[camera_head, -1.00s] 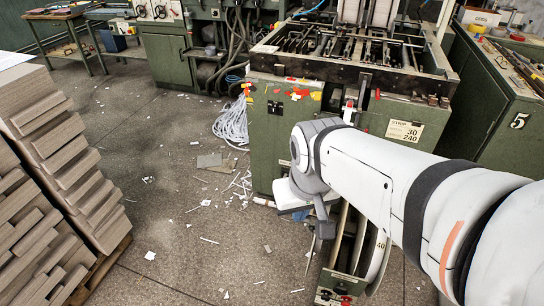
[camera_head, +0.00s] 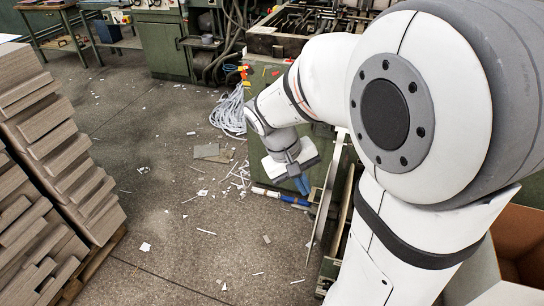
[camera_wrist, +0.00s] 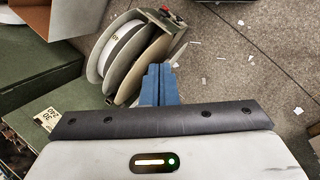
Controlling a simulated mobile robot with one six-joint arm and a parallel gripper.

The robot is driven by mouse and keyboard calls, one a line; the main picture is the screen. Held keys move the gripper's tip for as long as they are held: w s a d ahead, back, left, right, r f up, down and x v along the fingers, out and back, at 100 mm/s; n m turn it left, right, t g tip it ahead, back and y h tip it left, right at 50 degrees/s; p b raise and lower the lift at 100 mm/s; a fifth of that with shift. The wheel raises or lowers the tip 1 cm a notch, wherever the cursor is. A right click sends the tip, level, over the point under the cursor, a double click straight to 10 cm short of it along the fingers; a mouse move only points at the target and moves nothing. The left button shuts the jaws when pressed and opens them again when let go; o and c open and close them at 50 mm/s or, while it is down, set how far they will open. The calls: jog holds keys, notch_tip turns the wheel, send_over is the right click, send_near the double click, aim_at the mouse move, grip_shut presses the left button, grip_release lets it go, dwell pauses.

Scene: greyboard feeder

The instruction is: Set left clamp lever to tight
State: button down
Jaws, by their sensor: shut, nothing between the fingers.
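I cannot pick out the left clamp lever in either view. The green feeder machine (camera_head: 262,72) is largely hidden behind my arm in the head view. Part of its green body (camera_wrist: 50,85) and a number label (camera_wrist: 47,118) show at the left of the wrist view. My gripper (camera_head: 303,186) hangs low in front of the machine, above the floor. In the wrist view its blue fingers (camera_wrist: 159,74) are together with nothing between them. They point toward a reel unit and appear apart from it.
An open cardboard box (camera_head: 508,262) is at lower right. Stacked greyboard (camera_head: 62,150) stands at left. Paper scraps and white strips (camera_head: 230,112) litter the otherwise open floor.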

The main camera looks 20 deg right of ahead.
jog(key=w+d+f+n+h+b, duration=0.1)
jog(key=w+d+f+h+b, duration=0.2)
jog(key=w+f, duration=0.45)
jog(key=w+f+g+h+b, duration=0.1)
jog(key=w+f+h+b, duration=0.35)
jog(key=f, duration=0.65)
jog(key=w+d+f+n+h+b, duration=0.15)
jog(key=w+f+b, duration=0.3)
jog(key=f, duration=0.45)
jog(key=w+a+f+n+t+h+b, duration=0.1)
jog(key=w+f+n+t+h+b, duration=0.2)
jog(key=f, duration=0.8)
jog(key=w+a+f+n+t+h+b, duration=0.15)
jog(key=f+t+b, duration=0.25)
jog(key=f, duration=0.6)
jog(key=w+a+f+n+t+h+b, duration=0.1)
jog(key=w+f+t+b, duration=0.25)
jog(key=f, duration=0.75)
jog(key=w+d+r+b, duration=0.1)
jog(key=d+r, duration=0.3)
jog(key=d, duration=0.7)
jog(key=shift+w+d+b, duration=0.25)
jog(key=shift+d+b, duration=0.15)
jog(key=shift+b, duration=0.25)
jog(key=shift+t, duration=0.25)
